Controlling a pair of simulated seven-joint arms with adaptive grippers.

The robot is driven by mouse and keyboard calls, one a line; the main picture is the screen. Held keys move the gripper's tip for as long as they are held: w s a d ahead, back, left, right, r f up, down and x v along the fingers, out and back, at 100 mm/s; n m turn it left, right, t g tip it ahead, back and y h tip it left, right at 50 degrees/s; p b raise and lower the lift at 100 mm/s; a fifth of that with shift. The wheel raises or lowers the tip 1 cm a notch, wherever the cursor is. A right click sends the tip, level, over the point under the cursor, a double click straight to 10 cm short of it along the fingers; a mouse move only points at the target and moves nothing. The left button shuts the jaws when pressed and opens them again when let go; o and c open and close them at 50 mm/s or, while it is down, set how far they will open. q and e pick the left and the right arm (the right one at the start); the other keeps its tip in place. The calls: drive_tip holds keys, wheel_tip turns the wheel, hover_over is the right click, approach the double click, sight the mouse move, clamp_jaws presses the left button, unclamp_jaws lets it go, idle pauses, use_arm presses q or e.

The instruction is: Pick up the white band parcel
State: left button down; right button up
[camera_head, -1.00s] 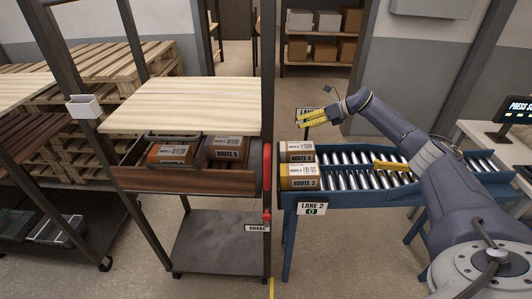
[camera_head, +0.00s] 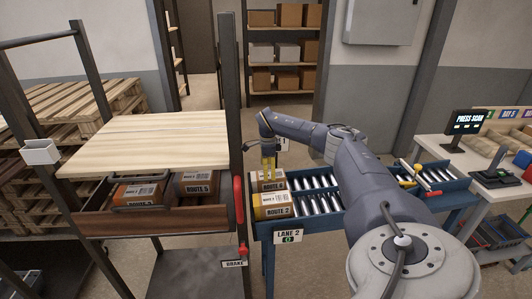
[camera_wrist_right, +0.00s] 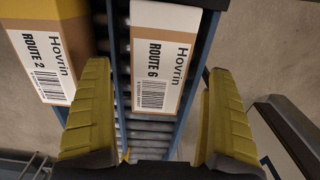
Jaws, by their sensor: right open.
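The white band parcel (camera_head: 270,186), a brown box marked Route 6, lies at the near-left end of the roller conveyor. In the right wrist view the Route 6 parcel (camera_wrist_right: 158,60) shows a white top edge and a white label. My right gripper (camera_head: 268,163) points down over it in the head view. Its yellow fingers are spread wide, one to each side of the parcel in the wrist view, and nothing is held. Whether they touch it cannot be told. My left gripper is in neither current view.
A yellow-banded Route 2 parcel (camera_head: 272,211) sits close beside it, nearer the camera. The blue-framed conveyor (camera_head: 318,202) has bare rollers to the right. A cart shelf (camera_head: 130,220) at left holds a Route 5 parcel (camera_head: 194,183) and another box. A dark cart post (camera_head: 232,100) stands left.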

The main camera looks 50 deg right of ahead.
drive_tip(key=shift+s+f, duration=0.15)
drive_tip(key=shift+f, duration=2.65)
drive_tip(key=c, duration=1.4)
drive_tip(key=shift+c, duration=0.9)
drive_tip(key=shift+d+r, duration=0.1)
drive_tip(key=shift+r, duration=0.05)
